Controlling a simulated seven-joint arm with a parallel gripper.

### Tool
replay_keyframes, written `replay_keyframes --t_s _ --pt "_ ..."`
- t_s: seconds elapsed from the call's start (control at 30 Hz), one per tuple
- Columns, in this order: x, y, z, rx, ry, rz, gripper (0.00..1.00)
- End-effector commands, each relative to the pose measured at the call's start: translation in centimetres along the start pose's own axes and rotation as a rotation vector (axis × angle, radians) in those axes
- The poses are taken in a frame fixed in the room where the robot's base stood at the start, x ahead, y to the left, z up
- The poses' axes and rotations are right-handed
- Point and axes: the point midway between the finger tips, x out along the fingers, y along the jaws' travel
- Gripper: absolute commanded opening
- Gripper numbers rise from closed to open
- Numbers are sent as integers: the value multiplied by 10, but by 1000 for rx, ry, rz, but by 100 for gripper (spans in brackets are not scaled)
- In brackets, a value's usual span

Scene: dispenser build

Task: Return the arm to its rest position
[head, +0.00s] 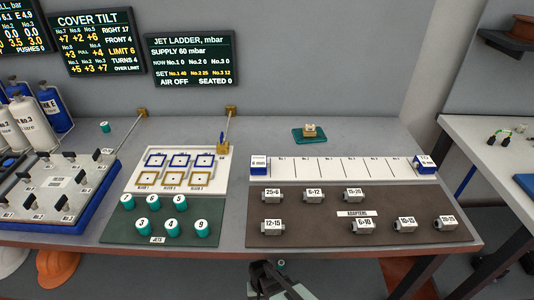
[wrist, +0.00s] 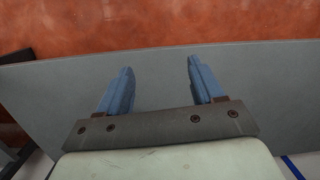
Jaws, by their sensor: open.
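My gripper (wrist: 160,82) shows in the wrist view with its two blue fingers apart and nothing between them. Behind the fingers there is a plain grey surface and a reddish-brown floor. In the head view part of my arm (head: 278,282) shows at the bottom centre, in front of the table's front edge. It is apart from the objects on the table. The fingertips cannot be made out in the head view.
The grey table (head: 350,133) holds a dark adapter mat (head: 300,228) with several adapters, a white marked strip (head: 340,168), a green jet mat (head: 190,238) with several jets, and a white valve board (head: 25,215) at left. A second table (head: 490,140) stands at right.

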Motion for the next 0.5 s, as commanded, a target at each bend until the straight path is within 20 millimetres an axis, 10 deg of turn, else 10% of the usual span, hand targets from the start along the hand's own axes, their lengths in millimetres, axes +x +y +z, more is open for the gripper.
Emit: replay_keyframes --t_s 0.5 --pt "20 146 139 86 -312 27 67"
